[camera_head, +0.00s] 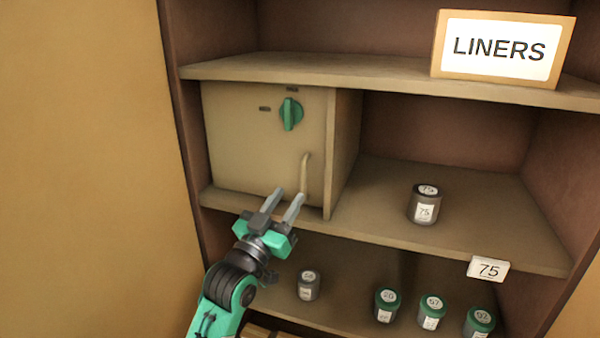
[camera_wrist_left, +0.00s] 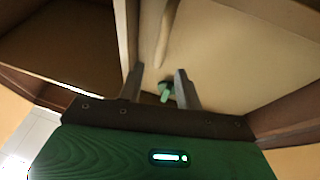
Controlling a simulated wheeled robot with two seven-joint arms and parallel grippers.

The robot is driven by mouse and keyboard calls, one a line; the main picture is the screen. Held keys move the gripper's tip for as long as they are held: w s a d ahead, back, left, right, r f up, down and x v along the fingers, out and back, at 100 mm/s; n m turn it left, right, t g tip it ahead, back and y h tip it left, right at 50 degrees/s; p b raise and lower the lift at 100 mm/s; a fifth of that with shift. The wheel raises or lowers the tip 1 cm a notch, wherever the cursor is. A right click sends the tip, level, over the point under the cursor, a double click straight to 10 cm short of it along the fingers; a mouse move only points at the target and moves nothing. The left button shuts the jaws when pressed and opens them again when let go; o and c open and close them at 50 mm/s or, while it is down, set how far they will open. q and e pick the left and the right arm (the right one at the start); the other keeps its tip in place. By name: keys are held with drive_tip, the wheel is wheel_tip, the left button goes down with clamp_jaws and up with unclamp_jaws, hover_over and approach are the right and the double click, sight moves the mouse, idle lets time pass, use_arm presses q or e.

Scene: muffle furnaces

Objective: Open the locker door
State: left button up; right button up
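The locker door (camera_head: 255,145) is a flat beige panel in the upper left compartment of the shelf unit, and it looks shut. It has a green knob (camera_head: 291,114) near the top and a curved beige handle (camera_head: 304,175) at the lower right. My left gripper (camera_head: 285,197) is open and empty, just below and in front of the handle, apart from it. In the left wrist view the handle (camera_wrist_left: 166,35) shows beyond the open fingers (camera_wrist_left: 160,82), with the green knob (camera_wrist_left: 166,90) between the fingertips in the picture. My right gripper is not in view.
A dark jar marked 75 (camera_head: 424,204) stands on the shelf right of the locker. Several jars, such as a green-lidded one (camera_head: 432,311), stand on the shelf below. A LINERS sign (camera_head: 503,48) is at the upper right. A plain tan panel (camera_head: 85,170) fills the left side.

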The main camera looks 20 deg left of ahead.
sight(301, 177)
use_arm(q)
drive_tip(key=p+x, duration=0.1)
drive_tip(key=x, duration=0.4)
drive_tip(key=shift+s+r, duration=0.1)
drive_tip(key=shift+p+x, duration=0.4)
drive_tip(key=shift+x, duration=0.35)
clamp_jaws()
